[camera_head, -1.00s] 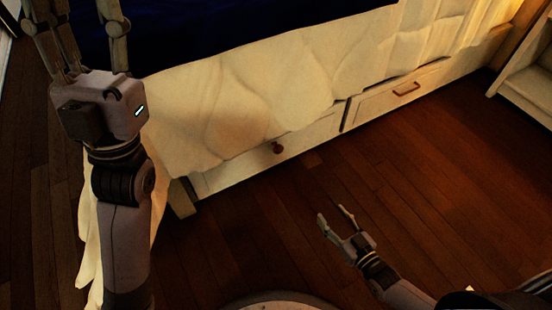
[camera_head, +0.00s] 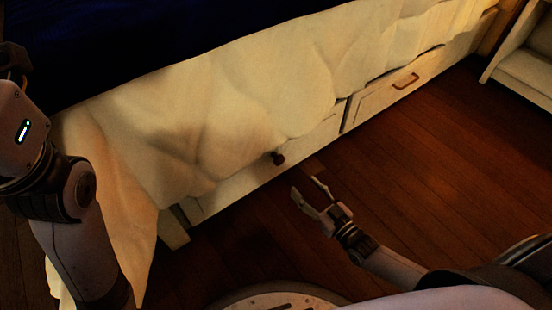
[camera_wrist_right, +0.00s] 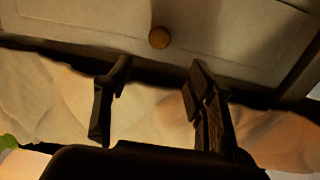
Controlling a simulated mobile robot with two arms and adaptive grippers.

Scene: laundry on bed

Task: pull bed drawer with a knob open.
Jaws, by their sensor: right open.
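The drawer with a knob (camera_head: 235,180) is a white panel low in the bed's side, and it looks shut. Its dark round knob (camera_head: 277,158) shows just below the hanging cover; in the right wrist view the knob (camera_wrist_right: 159,37) looks brown and sits beyond the fingertips. My right gripper (camera_head: 305,187) is open and empty, in front of the drawer and a little right of the knob, apart from it. Its fingers also show apart in the right wrist view (camera_wrist_right: 157,75).
A cream cover (camera_head: 200,125) hangs over the bed's side and the drawer's upper edge. A second drawer with a bar handle (camera_head: 405,81) is to the right. A white shelf unit (camera_head: 525,65) stands at the upper right. The wooden floor (camera_head: 430,150) is clear.

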